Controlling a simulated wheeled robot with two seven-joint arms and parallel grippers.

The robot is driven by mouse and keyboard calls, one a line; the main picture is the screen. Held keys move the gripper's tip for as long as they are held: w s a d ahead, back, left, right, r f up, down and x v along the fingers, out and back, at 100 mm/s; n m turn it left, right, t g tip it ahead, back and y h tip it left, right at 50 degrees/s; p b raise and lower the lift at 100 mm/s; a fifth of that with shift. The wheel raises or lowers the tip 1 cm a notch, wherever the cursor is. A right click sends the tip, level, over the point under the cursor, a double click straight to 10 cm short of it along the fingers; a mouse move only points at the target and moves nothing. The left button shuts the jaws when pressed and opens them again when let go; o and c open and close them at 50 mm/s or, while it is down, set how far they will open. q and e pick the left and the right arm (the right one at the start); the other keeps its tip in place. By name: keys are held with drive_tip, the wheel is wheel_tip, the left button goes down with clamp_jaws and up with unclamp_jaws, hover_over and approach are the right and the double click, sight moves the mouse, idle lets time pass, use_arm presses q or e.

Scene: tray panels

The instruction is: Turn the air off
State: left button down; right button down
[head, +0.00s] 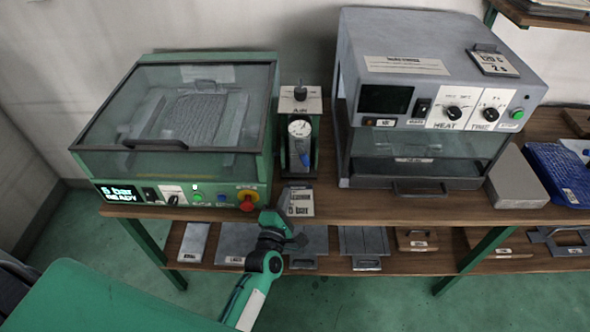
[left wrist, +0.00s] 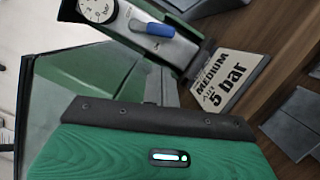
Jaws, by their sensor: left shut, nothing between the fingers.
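The air unit (head: 299,108) is a narrow green and pale stand between the two machines, with a round dial gauge (head: 300,129) and a blue lever (head: 304,156) below it. In the left wrist view, the gauge (left wrist: 97,9) is cut by the top edge and the blue lever (left wrist: 152,28) lies on the pale body. A card (left wrist: 230,82) beside it reads "MEDIUM AIR 5 bar". My right gripper is not in view.
A grey heater (head: 440,40) stands right. The lower shelf holds plates and handled tools.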

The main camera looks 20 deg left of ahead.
sight(303, 154)
use_arm(q)
drive_tip(key=shift+w, duration=0.15)
drive_tip(key=w, duration=0.3)
drive_tip(key=w+p, duration=0.1)
drive_tip(key=w, duration=0.2)
drive_tip(key=w+p, duration=0.1)
drive_tip(key=w, duration=0.2)
drive_tip(key=shift+w+a+r, duration=0.2)
drive_tip(key=shift+w+r, duration=0.15)
